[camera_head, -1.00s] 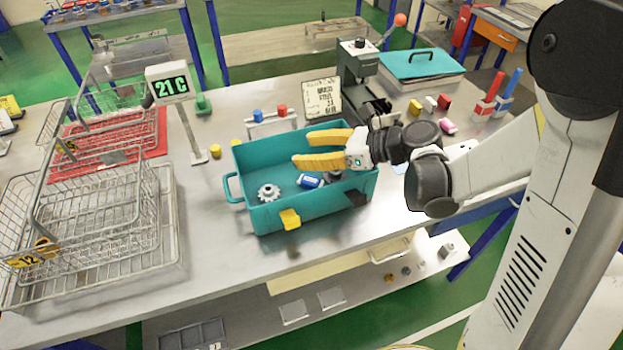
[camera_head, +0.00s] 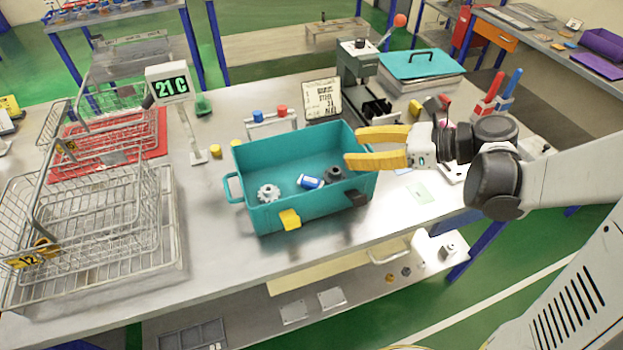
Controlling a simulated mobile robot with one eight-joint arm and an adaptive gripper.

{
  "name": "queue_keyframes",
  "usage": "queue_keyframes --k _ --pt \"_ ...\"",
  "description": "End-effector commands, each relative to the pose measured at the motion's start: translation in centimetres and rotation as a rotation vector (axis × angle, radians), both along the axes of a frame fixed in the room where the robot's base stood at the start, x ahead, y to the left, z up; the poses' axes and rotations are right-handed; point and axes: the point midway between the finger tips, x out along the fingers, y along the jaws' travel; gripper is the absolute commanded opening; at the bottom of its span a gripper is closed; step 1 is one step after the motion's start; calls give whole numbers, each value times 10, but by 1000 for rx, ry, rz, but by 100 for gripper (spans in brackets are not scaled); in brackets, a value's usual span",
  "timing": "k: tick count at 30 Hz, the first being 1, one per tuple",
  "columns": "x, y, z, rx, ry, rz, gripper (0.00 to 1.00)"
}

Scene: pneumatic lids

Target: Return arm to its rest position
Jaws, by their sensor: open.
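My gripper (camera_head: 352,149) has two yellow fingers that are parted with nothing between them. Its fingertips are over the right end of the teal crate (camera_head: 262,216), and they point left. The crate stands on the metal table and holds a white gear (camera_head: 268,192), a blue and white cylinder (camera_head: 310,182) and a dark round part (camera_head: 334,174). My arm reaches in from the right edge of the view.
Wire baskets (camera_head: 95,215) fill the left. Red and blue upright tools (camera_head: 493,92) stand right of the lid.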

Motion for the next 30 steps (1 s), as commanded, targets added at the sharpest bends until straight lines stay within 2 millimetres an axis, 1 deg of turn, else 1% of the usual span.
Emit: queue_keyframes --k 12,14,16,17,20,23,24,26,27,30 --pt "0 0 0 -9 -4 2 52" --pt "-2 2 0 -41 -23 10 52" --pt "-8 6 -1 -122 -72 39 52" --pt "-11 8 -2 -174 -104 56 52" --pt "-29 12 -7 -408 -246 157 52" --pt "-53 7 -12 -690 -421 316 52" --pt "-62 3 -13 -804 -492 393 52" --pt "-77 -4 -14 -968 -599 519 52" --pt "-86 -10 -14 -1078 -669 611 52" --pt "-106 -26 -11 -1322 -830 850 52"
